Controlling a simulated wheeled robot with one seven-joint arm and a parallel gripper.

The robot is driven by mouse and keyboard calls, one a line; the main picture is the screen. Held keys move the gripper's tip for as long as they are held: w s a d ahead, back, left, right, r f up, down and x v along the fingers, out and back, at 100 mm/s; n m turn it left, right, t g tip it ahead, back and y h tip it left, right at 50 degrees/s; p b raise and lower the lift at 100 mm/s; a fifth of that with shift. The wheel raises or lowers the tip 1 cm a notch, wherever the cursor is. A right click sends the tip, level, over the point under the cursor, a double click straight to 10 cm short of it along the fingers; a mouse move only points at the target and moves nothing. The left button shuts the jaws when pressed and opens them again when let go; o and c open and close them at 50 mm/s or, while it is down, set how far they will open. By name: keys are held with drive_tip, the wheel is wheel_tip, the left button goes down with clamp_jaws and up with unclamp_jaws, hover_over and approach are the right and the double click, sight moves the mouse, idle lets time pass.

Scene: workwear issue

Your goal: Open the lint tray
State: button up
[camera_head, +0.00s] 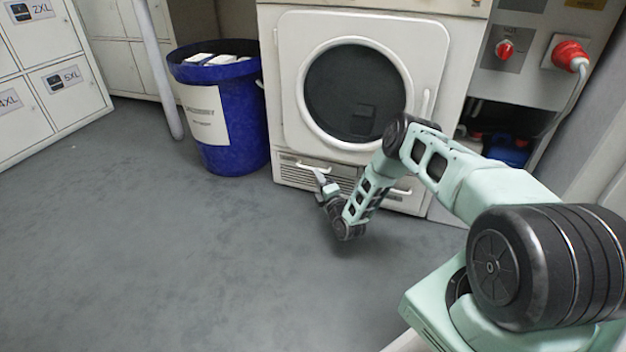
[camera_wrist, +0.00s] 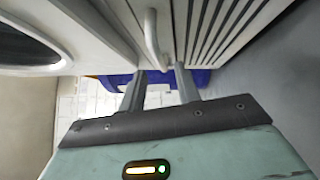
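The lint tray front (camera_head: 345,181) is a slatted panel low on the white dryer (camera_head: 283,90), and it appears closed flush. Its pale bar handle (camera_head: 308,165) is at the panel's left part. In the wrist view the handle (camera_wrist: 152,38) stands out from the panel just ahead of my fingers, with slats (camera_wrist: 215,30) to its right. My gripper (camera_head: 319,176) is right at the handle in the head view. In the wrist view my gripper (camera_wrist: 160,70) has its two fingers apart, with the handle's near end between or just beyond the tips. Contact cannot be told.
A blue bin (camera_head: 235,125) with pale items stands left of the dryer. A second low handle (camera_head: 402,191) is on the right, partly behind my arm. Lockers (camera_head: 50,75) are at the far left. The grey floor (camera_head: 150,250) in front is clear.

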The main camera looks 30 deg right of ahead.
drive_tip(key=w, duration=0.1)
drive_tip(key=w+b, duration=0.1)
drive_tip(key=w, duration=0.1)
drive_tip(key=w+b, duration=0.1)
drive_tip(key=shift+w+d+r, duration=0.25)
drive_tip(key=shift+r, duration=0.05)
